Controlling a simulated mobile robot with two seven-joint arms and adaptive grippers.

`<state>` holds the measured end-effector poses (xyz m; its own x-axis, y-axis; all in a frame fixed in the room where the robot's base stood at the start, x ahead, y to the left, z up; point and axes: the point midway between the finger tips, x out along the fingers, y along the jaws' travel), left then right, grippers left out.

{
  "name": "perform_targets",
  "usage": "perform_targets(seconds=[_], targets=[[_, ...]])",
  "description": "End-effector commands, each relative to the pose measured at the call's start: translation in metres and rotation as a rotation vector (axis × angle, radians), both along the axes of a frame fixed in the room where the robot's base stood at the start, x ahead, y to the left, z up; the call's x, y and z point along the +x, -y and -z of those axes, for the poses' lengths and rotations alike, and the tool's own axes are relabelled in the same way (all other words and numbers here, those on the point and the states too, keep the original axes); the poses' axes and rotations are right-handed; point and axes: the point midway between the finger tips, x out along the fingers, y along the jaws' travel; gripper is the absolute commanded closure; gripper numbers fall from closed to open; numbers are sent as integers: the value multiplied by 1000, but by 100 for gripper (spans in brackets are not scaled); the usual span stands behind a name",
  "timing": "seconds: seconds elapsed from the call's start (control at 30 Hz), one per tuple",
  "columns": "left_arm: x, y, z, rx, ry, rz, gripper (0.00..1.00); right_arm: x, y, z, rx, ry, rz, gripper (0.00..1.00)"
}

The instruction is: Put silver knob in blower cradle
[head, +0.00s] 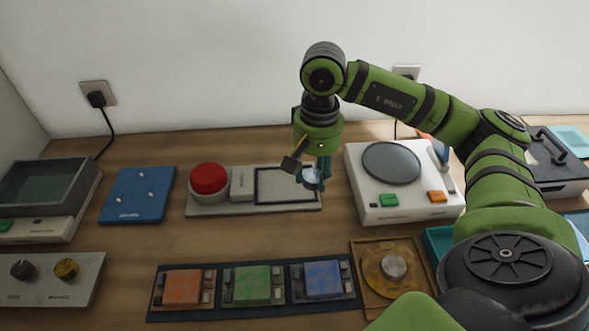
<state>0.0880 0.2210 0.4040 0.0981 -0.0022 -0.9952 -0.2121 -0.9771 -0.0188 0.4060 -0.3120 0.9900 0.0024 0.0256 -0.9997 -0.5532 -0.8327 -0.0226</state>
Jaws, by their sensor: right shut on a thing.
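My right gripper (312,182) points down above the right end of a pale board with a red dome button (208,179). It is shut on a small pale, silvery piece that looks like the silver knob (311,174); the fingers hide part of it. The board has a dark rectangular outline (258,187) under and left of the gripper. I cannot tell for sure which fixture is the blower cradle. My left gripper is not in view.
A white box with a grey disc (391,163) stands right of the gripper. A blue plate (139,195) and a knob panel (48,281) are at left. Coloured blocks on a dark strip (254,301) and a brass-coloured round plate (372,275) are in front. Bare wood lies between.

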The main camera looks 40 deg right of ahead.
Motion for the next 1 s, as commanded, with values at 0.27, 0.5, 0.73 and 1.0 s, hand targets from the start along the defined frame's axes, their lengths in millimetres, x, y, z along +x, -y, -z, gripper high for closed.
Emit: perform_targets(seconds=[0.27, 0.5, 0.73, 1.0], targets=[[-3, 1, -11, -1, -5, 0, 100, -2, 44, -21, -21, 1, 187, 80], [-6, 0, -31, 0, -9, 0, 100, 42, 20, 6, -19, -1, 187, 80], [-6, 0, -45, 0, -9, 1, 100, 83, -1, 35, -21, 1, 187, 80], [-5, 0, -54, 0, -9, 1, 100, 95, -6, 55, -25, -1, 188, 80]])
